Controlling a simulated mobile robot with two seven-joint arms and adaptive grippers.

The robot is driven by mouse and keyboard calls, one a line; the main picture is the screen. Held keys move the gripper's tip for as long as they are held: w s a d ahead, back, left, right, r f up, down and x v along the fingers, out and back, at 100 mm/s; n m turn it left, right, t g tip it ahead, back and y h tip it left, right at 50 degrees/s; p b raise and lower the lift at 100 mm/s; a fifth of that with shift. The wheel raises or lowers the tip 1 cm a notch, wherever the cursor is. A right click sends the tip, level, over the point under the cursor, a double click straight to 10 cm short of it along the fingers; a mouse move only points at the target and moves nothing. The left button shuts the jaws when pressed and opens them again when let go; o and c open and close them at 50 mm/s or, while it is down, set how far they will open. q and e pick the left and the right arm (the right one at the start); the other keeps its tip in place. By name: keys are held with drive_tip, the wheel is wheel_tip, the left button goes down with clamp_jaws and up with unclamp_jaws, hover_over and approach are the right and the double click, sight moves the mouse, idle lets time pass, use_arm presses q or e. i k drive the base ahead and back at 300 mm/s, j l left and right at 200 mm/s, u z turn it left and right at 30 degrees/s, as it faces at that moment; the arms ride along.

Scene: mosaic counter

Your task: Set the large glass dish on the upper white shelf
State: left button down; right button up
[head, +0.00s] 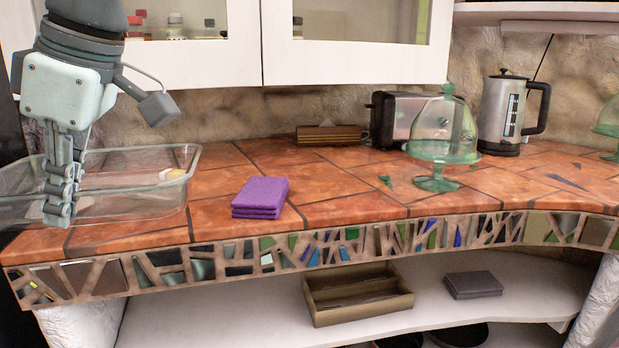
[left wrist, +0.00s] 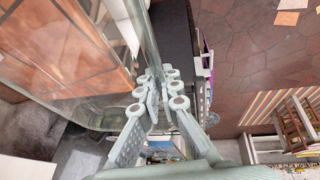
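The large clear glass dish (head: 130,205) is at the left end of the tiled counter, its left part reaching past the picture's edge. My left gripper (head: 60,195) points down at the dish's near left side. In the left wrist view its fingers (left wrist: 157,98) are close together on either side of the dish's glass wall (left wrist: 152,45) and look closed on it. Whether the dish's bottom touches the counter is hard to tell. A white shelf (head: 235,315) runs under the counter. My right gripper is not in view.
Purple cloths (head: 262,194) lie right of the dish. A wooden tray (head: 358,292) and dark folded cloths (head: 472,285) occupy the under-counter shelf; its left part is clear. A green cake stand (head: 437,150), toaster (head: 390,115) and kettle (head: 505,110) stand farther right. White cabinets (head: 345,67) hang above.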

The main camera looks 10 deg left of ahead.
sight(188, 322)
drive_tip(key=k+l, duration=0.7)
drive_tip(key=l, duration=0.2)
